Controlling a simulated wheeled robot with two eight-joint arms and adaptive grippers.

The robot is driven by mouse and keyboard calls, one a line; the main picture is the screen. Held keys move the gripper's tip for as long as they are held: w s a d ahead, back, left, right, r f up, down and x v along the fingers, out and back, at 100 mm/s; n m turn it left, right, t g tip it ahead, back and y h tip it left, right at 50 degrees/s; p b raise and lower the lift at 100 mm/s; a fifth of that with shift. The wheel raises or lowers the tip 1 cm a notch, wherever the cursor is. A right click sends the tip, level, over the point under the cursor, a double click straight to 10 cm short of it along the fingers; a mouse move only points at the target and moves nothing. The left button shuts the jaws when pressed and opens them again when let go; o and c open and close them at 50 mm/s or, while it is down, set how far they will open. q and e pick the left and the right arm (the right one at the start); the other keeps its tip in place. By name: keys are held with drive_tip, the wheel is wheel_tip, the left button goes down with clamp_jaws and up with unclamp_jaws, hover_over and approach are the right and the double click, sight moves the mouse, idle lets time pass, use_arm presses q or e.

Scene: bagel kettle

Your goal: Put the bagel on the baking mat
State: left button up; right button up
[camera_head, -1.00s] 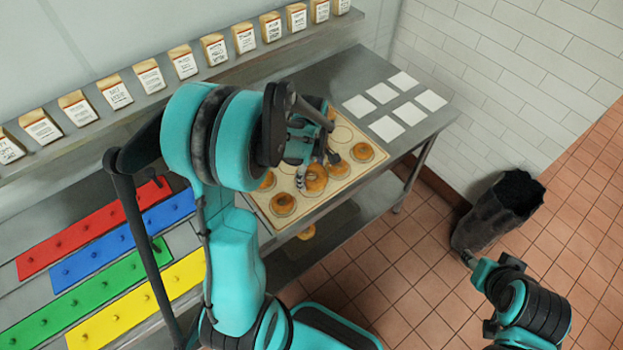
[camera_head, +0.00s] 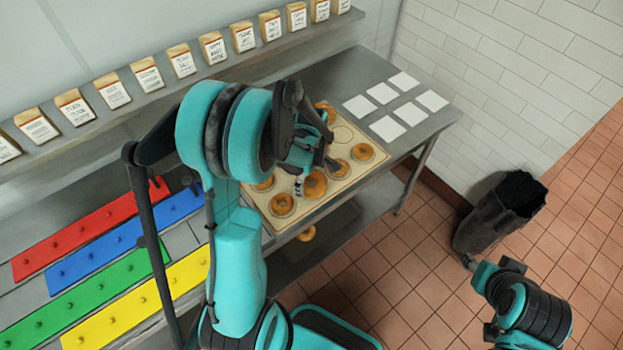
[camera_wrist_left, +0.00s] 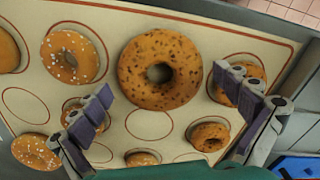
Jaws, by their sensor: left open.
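A large speckled bagel (camera_wrist_left: 160,68) is between and beyond the spread fingers of my open left gripper (camera_wrist_left: 165,108), over the cream baking mat (camera_wrist_left: 150,124). It also shows in the head view (camera_head: 315,185) near the mat's front part, just below the left gripper (camera_head: 314,174). It looks bigger than the others, and I cannot tell whether it rests fully on the mat. Other bagels, such as a seeded one (camera_wrist_left: 70,57), sit on printed circles. Some circles are empty. My right arm is at the lower right; its fingers are too unclear to read.
The mat lies on a steel table (camera_head: 335,85) with several white cards (camera_head: 398,105) behind it. A bagel (camera_head: 306,233) lies on the lower shelf. A dark bin (camera_head: 500,212) stands on the tiled floor. Coloured strips (camera_head: 90,235) lie on the left.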

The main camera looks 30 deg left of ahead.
use_arm(q)
drive_tip(key=shift+r, duration=0.15)
wheel_tip(320, 180, up, 11)
drive_tip(key=p, duration=0.3)
drive_tip(key=s+d+r+m+t, duration=0.7)
drive_tip(key=s+d+r+m, duration=0.2)
drive_tip(key=m, duration=0.9)
drive_tip(key=shift+s+d, duration=0.8)
drive_tip(key=shift+s, duration=0.2)
drive_tip(key=shift+f, duration=0.1)
